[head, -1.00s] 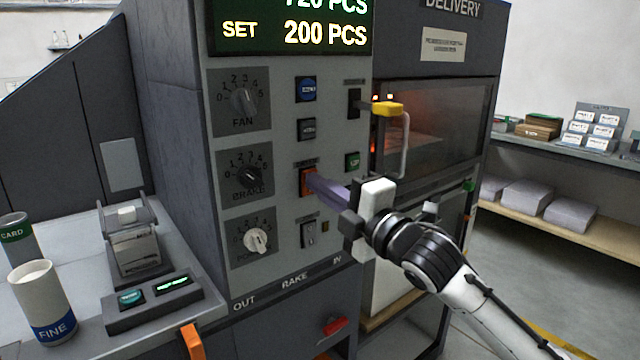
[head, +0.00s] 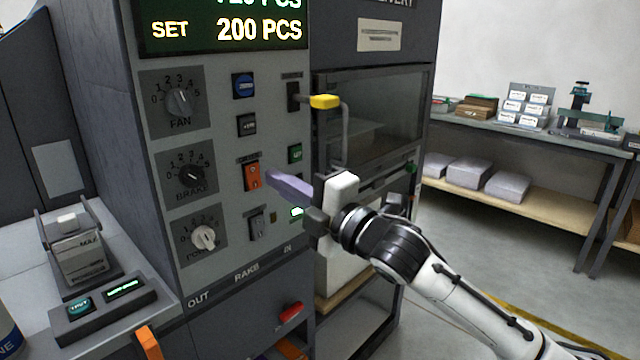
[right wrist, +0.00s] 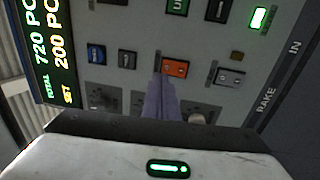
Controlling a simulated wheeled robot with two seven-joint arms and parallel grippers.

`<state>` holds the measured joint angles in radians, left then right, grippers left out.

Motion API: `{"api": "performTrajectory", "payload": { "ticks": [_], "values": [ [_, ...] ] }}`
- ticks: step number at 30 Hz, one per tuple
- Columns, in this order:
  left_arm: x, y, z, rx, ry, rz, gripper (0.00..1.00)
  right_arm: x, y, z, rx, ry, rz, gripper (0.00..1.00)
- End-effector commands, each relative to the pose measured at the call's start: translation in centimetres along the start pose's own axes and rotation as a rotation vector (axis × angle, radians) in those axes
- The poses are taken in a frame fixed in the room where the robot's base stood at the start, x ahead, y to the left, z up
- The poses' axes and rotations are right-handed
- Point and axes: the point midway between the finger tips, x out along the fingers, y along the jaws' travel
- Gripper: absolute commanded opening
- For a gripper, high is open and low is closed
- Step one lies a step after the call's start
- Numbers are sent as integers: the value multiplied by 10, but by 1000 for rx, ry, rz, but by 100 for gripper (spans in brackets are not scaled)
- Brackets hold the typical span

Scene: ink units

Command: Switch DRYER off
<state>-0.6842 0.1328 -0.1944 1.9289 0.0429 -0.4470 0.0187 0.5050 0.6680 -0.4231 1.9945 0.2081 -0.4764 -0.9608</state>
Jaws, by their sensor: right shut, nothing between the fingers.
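The orange rocker switch (head: 252,176) sits in the middle column of the grey control panel (head: 225,130). The small label above it is too small to read, so I cannot confirm that it says DRYER. It also shows in the right wrist view (right wrist: 176,68). My right gripper (head: 270,178) is shut and empty, its purple-grey fingers pointing at the panel just right of this switch. In the right wrist view the fingertips (right wrist: 158,82) overlap the switch's edge; contact cannot be told. The delivery window (head: 375,125) is dark inside. My left gripper is out of view.
FAN (head: 179,101) and BRAKE (head: 191,175) knobs and a white-pointer knob (head: 203,237) sit left of the switch. A grey switch (head: 257,224) is below it. A yellow-ended handle (head: 325,101) juts out at the right. A green lamp (head: 297,212) is lit.

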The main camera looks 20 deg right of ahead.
Motion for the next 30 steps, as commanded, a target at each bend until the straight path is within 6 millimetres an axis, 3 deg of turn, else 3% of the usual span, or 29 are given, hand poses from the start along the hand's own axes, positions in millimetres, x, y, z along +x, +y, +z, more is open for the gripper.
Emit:
{"api": "performTrajectory", "payload": {
  "ticks": [1,6,12,18,30],
  "values": [
    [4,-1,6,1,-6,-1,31,-15,1,0,-7,1,1,0],
    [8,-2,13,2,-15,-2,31,-52,9,0,-6,1,-1,0],
    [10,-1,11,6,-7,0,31,-81,18,0,-4,-1,0,0],
    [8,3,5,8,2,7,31,-90,22,0,-2,0,2,0],
    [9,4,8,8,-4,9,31,-90,22,0,-2,0,2,0]
  ]
}}
